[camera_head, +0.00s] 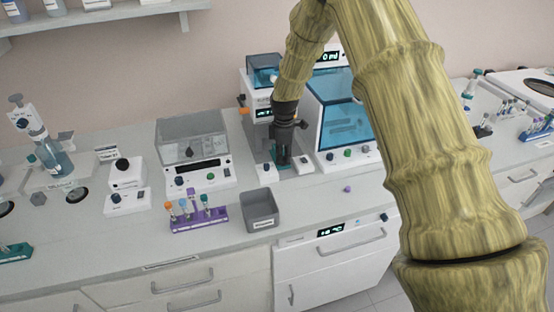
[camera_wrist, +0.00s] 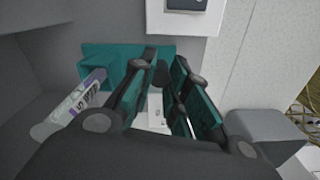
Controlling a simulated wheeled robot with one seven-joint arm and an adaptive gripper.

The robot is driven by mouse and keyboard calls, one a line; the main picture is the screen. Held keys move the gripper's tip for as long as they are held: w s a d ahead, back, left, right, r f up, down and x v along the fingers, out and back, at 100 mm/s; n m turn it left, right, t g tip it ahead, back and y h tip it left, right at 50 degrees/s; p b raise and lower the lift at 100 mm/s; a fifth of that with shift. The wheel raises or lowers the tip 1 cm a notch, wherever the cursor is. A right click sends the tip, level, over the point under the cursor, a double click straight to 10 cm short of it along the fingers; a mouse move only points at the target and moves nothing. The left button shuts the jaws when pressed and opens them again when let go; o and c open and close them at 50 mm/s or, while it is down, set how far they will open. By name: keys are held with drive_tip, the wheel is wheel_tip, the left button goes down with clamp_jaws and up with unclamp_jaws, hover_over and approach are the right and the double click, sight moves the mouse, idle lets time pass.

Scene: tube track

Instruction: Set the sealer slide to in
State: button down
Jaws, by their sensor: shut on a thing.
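The sealer (camera_head: 262,102) is a grey and white machine with a blue cover in the middle of the bench, in the head view. My gripper (camera_head: 283,160) reaches down in front of its base. In the wrist view a teal slide (camera_wrist: 98,54) carries a tube (camera_wrist: 78,100) with a printed label, which looks tilted in that view. My gripper (camera_wrist: 165,65) has its fingers on either side of a small dark knob (camera_wrist: 160,74) at the slide's edge and is shut on it. The fingers partly hide the knob and slide.
A blue-windowed cabinet (camera_head: 345,112) stands close on the right. A grey open bin (camera_head: 260,208) and a purple rack (camera_head: 197,222) with several tubes stand at the front left. A clear-lidded machine (camera_head: 193,135) stands left of the sealer. My arm hides part of the bench.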

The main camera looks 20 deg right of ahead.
drive_tip(key=shift+d, duration=0.1)
drive_tip(key=c, duration=1.3)
unclamp_jaws()
drive_tip(key=shift+c, duration=0.2)
drive_tip(key=shift+r, duration=0.15)
wheel_tip(320, 180, up, 12)
